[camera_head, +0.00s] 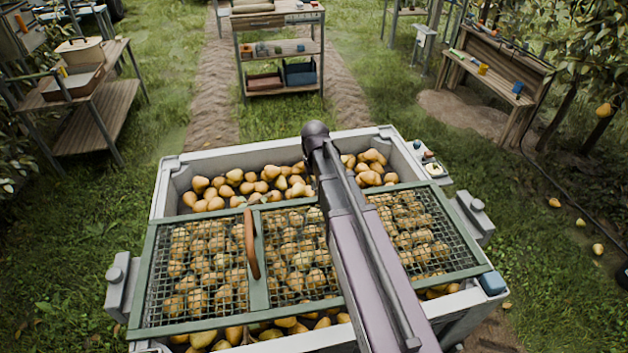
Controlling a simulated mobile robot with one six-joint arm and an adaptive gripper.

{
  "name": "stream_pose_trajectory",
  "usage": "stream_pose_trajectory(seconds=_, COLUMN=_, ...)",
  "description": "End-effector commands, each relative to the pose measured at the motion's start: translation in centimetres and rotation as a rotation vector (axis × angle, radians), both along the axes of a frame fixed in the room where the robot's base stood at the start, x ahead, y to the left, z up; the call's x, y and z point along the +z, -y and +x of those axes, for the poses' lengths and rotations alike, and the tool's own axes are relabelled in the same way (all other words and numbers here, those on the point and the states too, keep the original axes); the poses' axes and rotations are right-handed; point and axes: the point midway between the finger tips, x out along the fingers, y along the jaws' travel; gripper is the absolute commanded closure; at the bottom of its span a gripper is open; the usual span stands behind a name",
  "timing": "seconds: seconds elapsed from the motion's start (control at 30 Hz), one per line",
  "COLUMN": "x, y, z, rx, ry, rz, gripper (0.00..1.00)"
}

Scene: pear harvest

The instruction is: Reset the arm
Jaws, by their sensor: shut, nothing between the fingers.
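My arm reaches in from the bottom edge, over the crate, to a rounded dark joint above the crate's far part. I do not see my gripper or its fingers in this view. A large pale crate (172,168) stands below, full of yellow-brown pears (235,178). A green-framed mesh lid (258,285) lies across its near and middle part, with a curved brown handle (251,243) left of my arm. My arm hides part of the lid and pears.
A shelved bench (280,52) stands behind the crate. Wooden workbenches stand at left (105,105) and right (500,70). A small panel with coloured parts (428,160) is at the crate's right side. Fallen pears (597,249) lie on the grass at right.

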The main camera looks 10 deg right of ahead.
Motion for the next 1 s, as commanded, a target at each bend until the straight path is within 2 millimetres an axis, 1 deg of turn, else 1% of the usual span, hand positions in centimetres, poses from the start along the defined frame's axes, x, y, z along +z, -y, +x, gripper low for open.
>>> stream_pose_trajectory(seconds=0.37, x=0.0, y=0.0, z=-0.1, rx=0.0, ry=0.0, rz=0.0, gripper=1.0)
stream_pose_trajectory(seconds=0.47, x=0.3, y=0.0, z=-0.8, rx=0.0, ry=0.0, rz=0.0, gripper=1.0)
stream_pose_trajectory(seconds=0.57, x=0.9, y=-0.1, z=-2.5, rx=0.0, ry=0.0, rz=0.0, gripper=1.0)
stream_pose_trajectory(seconds=0.67, x=1.8, y=-0.3, z=-5.2, rx=0.0, ry=0.0, rz=0.0, gripper=1.0)
stream_pose_trajectory(seconds=0.8, x=3.3, y=-0.4, z=-9.6, rx=0.0, ry=0.0, rz=0.0, gripper=1.0)
stream_pose_trajectory(seconds=0.9, x=4.1, y=-0.5, z=-12.5, rx=0.0, ry=0.0, rz=0.0, gripper=1.0)
stream_pose_trajectory(seconds=1.0, x=4.7, y=-0.6, z=-14.5, rx=0.0, ry=0.0, rz=0.0, gripper=1.0)
